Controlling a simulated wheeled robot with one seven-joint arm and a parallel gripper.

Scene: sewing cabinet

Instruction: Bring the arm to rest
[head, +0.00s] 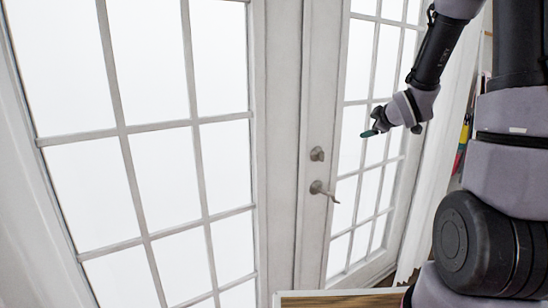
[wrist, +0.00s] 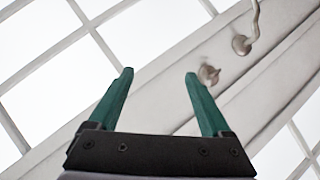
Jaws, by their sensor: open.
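My gripper (head: 370,132) is small in the head view, at the end of my raised arm, and appears in front of the glazed doors. In the wrist view my gripper (wrist: 160,76) shows two green fingers spread apart with nothing between them. My arm comes in from the upper right of the head view and bends down toward the gripper. No object is held.
White double doors with glass panes (head: 163,165) fill most of the head view. A metal door lever (head: 323,190) and a round lock (head: 317,154) are on the door frame. A wooden surface (head: 340,300) shows at the bottom edge. Colored items (head: 462,140) are partly hidden behind my arm.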

